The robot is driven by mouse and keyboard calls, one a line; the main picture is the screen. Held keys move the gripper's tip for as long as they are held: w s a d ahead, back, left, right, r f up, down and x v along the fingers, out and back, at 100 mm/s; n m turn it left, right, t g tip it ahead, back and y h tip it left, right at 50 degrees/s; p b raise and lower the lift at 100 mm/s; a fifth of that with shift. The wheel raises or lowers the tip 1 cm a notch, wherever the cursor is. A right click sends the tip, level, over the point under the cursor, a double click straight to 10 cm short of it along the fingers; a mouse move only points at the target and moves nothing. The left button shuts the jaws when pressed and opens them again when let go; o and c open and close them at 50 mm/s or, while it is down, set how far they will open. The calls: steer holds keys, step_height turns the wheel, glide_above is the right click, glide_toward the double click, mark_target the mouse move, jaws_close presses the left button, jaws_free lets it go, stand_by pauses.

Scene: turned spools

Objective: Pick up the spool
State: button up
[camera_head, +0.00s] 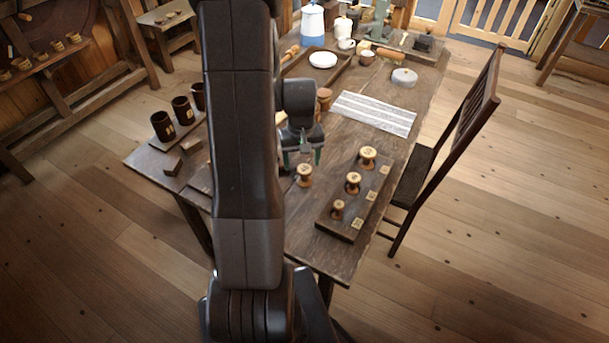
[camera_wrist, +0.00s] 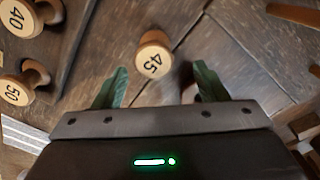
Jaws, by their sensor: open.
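A wooden spool (camera_head: 304,174) stands alone on the dark table, left of a board that bears several similar spools. In the wrist view the lone spool (camera_wrist: 153,54) has "45" on its round top and sits beyond the fingertips, roughly between their lines. My gripper (camera_wrist: 157,82) has green fingers spread apart with nothing between them. In the head view my gripper (camera_head: 302,155) hangs just behind the lone spool. A gap to the spool shows in the wrist view.
The spool board (camera_head: 329,226) holds three spools with number tags. Spools marked 40 (camera_wrist: 18,17) and 50 (camera_wrist: 22,84) show in the wrist view. A striped cloth (camera_head: 374,112) lies behind. Dark mugs (camera_head: 183,111) stand at left. A chair (camera_head: 446,140) is at right.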

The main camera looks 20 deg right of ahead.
mark_target(304, 168)
steer(key=f, duration=0.5)
steer(key=shift+s+d+p, duration=0.3)
steer(key=shift+s+p, duration=0.05)
steer(key=shift+s, duration=0.05)
steer(key=shift+f, duration=0.45)
steer(key=shift+c, duration=0.5)
steer(key=c, duration=1)
